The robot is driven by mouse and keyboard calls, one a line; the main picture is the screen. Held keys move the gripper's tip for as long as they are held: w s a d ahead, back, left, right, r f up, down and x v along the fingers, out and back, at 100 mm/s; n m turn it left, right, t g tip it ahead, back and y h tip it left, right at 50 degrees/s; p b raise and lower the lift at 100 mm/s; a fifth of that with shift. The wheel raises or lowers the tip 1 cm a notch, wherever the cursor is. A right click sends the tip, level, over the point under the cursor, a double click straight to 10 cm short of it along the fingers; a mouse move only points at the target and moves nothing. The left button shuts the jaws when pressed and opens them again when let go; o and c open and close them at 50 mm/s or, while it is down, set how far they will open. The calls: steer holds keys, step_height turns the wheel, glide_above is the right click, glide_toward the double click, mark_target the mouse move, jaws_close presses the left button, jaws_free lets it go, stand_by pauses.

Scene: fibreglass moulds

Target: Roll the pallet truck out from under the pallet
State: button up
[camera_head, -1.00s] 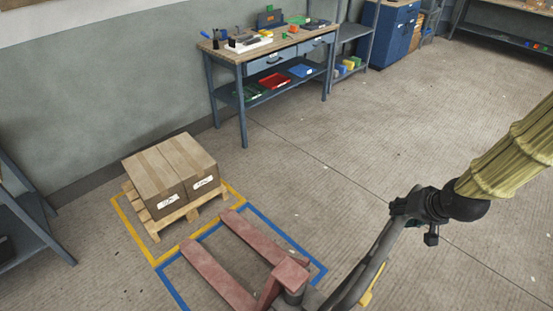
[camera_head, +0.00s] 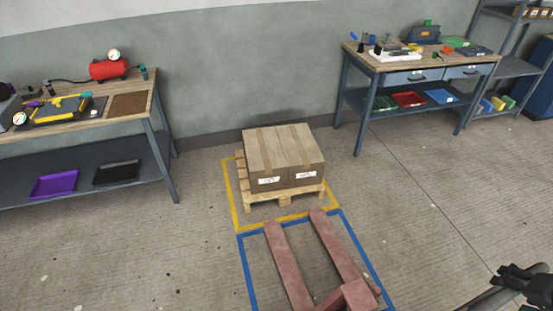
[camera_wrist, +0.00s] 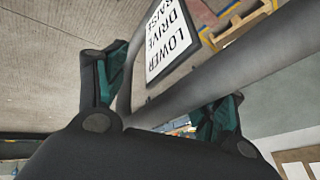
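The red pallet truck (camera_head: 325,258) stands with both forks inside the blue floor outline. Its fork tips are near the yellow outline, clear of the pallet. The wooden pallet (camera_head: 284,202) sits inside the yellow outline and bears cardboard boxes (camera_head: 285,155); it also shows at the top of the wrist view (camera_wrist: 240,22). In the wrist view my gripper (camera_wrist: 160,88) has its fingers spread wide at the truck's grey handle (camera_wrist: 240,83), which carries a LOWER DRIVE RAISE label. The bar runs across between the fingers; any contact is unclear. The head view cuts off the handle at bottom right.
A workbench (camera_head: 125,106) with tools and a red tank stands at the left. Another workbench (camera_head: 400,63) with bins is at the back right, beside grey shelving (camera_head: 518,66). The floor (camera_head: 440,190) right of the outlines is clear.

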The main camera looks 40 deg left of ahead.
steer(key=shift+s, duration=0.1)
steer(key=v, duration=1.2)
steer(key=shift+d, duration=0.1)
stand_by(0.7)
steer(key=s+f+g+h+b, duration=0.1)
steer(key=s+f+b, duration=0.3)
steer(key=f, duration=0.9)
steer(key=s+a+f+n+g+b, duration=0.15)
steer(key=s+f, duration=0.35)
steer(key=f, duration=0.9)
steer(key=s+f+m+g+h+b, duration=0.15)
steer(key=s+f+b, duration=0.3)
steer(key=f, duration=0.85)
steer(key=s+f+n+g+b, duration=0.1)
steer(key=s+f+b, duration=0.1)
steer(key=s+f, duration=0.9)
steer(key=shift+a+f+n, duration=0.15)
steer(key=shift+a+n, duration=0.1)
steer(key=shift+n, duration=0.15)
